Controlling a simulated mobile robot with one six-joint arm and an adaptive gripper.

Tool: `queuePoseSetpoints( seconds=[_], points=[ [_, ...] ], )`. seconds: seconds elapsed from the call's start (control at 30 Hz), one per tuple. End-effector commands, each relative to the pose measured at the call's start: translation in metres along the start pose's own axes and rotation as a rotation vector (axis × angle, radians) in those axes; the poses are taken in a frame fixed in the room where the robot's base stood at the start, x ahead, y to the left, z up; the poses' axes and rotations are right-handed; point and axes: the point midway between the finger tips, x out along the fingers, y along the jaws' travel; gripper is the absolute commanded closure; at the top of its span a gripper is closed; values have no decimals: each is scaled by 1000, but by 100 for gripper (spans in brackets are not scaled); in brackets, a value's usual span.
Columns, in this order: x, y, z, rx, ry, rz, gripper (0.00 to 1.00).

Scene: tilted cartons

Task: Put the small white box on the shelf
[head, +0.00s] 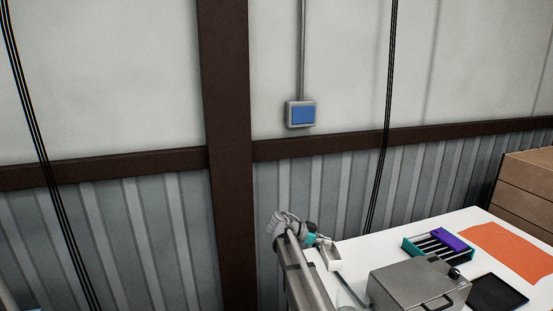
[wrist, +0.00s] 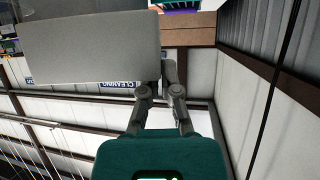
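I cannot make out a shelf for certain in either view.
On the white table (head: 390,247) are a grey metal case (head: 415,285), a teal rack (head: 432,250) with a purple block (head: 453,240), an orange cloth (head: 508,250) and a black tray (head: 497,293). Brown wooden boxes or drawers (head: 528,185) stand at right. The wall is behind.

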Motion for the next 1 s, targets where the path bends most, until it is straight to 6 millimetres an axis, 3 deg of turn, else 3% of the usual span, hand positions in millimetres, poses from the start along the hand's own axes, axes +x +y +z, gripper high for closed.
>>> queuePoseSetpoints(
  seconds=[0.43, 1.0],
  points=[
    [17, 0, 36, 0, 0, 0, 100],
    [18, 0, 38, 0, 0, 0, 100]
  ],
)
